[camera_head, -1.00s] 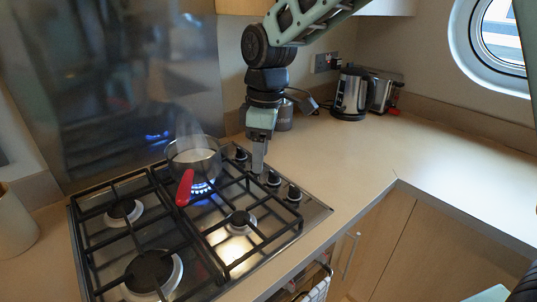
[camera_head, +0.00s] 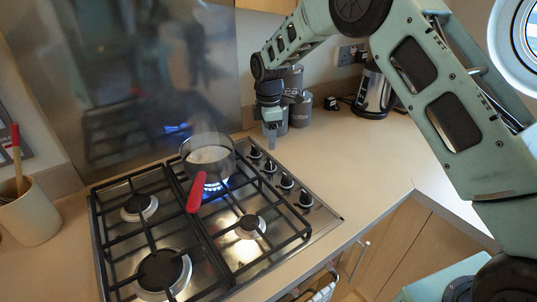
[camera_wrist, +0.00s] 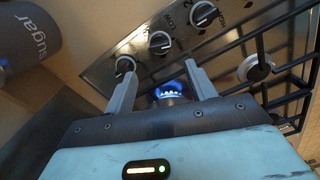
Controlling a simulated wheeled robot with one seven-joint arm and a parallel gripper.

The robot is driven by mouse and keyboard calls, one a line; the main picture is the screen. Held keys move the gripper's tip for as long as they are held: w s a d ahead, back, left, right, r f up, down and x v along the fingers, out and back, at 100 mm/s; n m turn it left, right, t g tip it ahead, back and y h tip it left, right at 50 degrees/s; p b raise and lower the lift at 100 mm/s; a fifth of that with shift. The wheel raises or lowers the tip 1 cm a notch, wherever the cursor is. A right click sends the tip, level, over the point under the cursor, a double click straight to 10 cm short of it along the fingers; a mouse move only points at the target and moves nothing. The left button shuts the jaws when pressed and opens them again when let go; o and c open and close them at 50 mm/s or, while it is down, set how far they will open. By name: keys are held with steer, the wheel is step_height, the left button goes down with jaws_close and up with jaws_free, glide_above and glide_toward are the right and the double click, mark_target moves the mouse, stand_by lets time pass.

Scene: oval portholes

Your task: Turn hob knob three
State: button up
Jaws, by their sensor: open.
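A row of several black hob knobs runs along the right side of the steel hob (camera_head: 322,217). From back to front in the head view are the first knob (camera_head: 255,152), second knob (camera_head: 270,165), third knob (camera_head: 287,181) and front knob (camera_head: 305,199). My gripper (camera_head: 272,136) points down behind the back end of the row. In the wrist view my gripper (camera_wrist: 160,69) has its fingers apart with nothing between them. Three knobs show beyond the fingers: a left one (camera_wrist: 124,66), a middle one (camera_wrist: 160,42) and a right one (camera_wrist: 204,13).
A glass pan (camera_head: 208,158) with a red handle (camera_head: 197,193) stands over a lit blue flame (camera_head: 214,186). Canisters (camera_head: 303,110) and a kettle (camera_head: 373,92) stand behind. A sugar canister (camera_wrist: 24,38) shows in the wrist view. The counter (camera_head: 372,165) right of the knobs is clear.

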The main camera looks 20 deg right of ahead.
mark_target(269, 161)
step_height(269, 161, down, 9)
steer(key=shift+r+p, duration=0.15)
steer(key=shift+p, duration=0.85)
